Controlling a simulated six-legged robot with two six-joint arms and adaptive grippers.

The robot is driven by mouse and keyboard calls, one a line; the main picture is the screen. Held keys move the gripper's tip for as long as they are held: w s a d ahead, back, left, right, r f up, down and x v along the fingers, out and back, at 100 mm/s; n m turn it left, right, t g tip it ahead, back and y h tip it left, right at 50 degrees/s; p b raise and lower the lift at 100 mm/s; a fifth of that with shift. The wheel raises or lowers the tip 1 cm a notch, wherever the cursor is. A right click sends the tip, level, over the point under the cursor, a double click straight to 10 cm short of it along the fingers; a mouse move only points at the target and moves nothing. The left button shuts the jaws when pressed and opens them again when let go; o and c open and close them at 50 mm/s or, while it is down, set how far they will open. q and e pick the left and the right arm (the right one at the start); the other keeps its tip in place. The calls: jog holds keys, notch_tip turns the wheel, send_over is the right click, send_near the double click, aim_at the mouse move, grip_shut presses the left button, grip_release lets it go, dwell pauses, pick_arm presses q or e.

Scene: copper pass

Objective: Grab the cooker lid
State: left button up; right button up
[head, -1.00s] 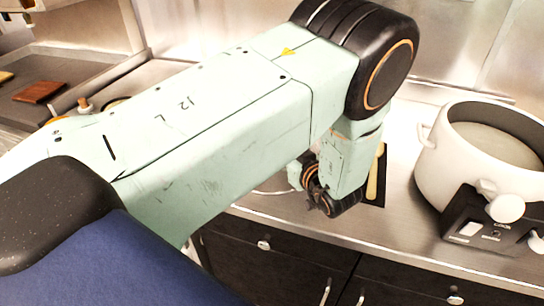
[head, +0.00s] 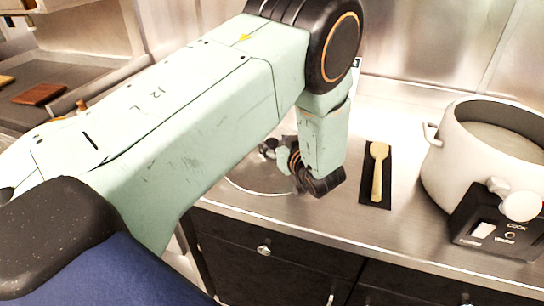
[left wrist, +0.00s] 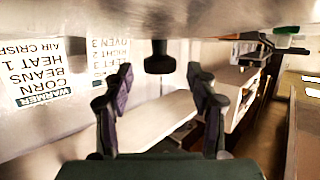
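The cooker lid (head: 250,186) lies on the steel counter, a pale round disc partly hidden behind my left arm. In the left wrist view, which is upside down, its metallic surface (left wrist: 150,14) spans the top and its black knob (left wrist: 159,58) hangs down from it. My left gripper (head: 274,150) is low over the lid. In the left wrist view my gripper (left wrist: 159,82) is open and empty, with the knob in line between its fingertips and seemingly beyond them. The white cooker (head: 452,165) stands uncovered at the right. My right gripper is not in view.
A wooden spoon (head: 378,172) lies on a black mat (head: 367,190) between my left gripper and the cooker. A brown board (head: 38,94) lies at the far left. The counter's front edge runs above dark drawers (head: 300,262).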

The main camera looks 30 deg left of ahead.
pick_arm(q)
jog(key=shift+w+a+f, duration=0.1)
jog(key=shift+w+f, duration=0.05)
jog(key=c, duration=0.6)
grip_shut()
